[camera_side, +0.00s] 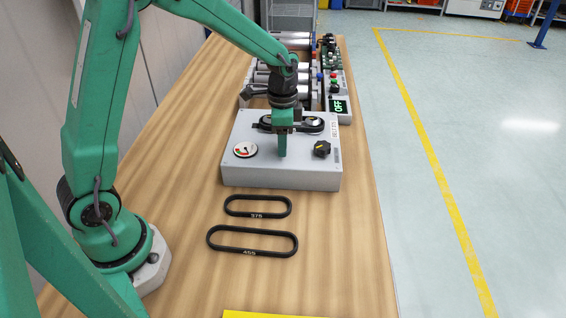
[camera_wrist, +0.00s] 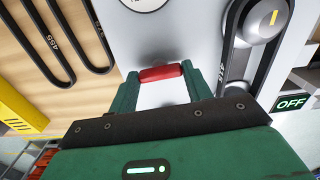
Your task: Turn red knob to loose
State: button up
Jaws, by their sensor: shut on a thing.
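The red knob (camera_wrist: 160,73) shows in the wrist view as a short red bar on the face of the grey box (camera_side: 280,178). My gripper (camera_side: 282,153) points down at the middle of the box top. In the wrist view its two green fingers close on the ends of the red knob, one on each side. In the side view the gripper hides the red knob. The knob's markings are not readable.
A round gauge (camera_side: 245,149) and a black knob (camera_side: 321,149) flank my gripper on the box. Behind is a belt over pulleys (camera_side: 309,125). A display (camera_side: 338,106) reads OFF. Loose belts marked 375 (camera_side: 257,198) and 455 (camera_side: 252,231) lie in front.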

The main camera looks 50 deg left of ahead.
jog(key=n, duration=0.8)
jog(key=shift+n, duration=0.4)
jog(key=n, duration=0.4)
jog(key=shift+r+n, duration=0.1)
jog(key=shift+n, duration=2.1)
jog(key=o, duration=1)
jog(key=shift+r, duration=0.1)
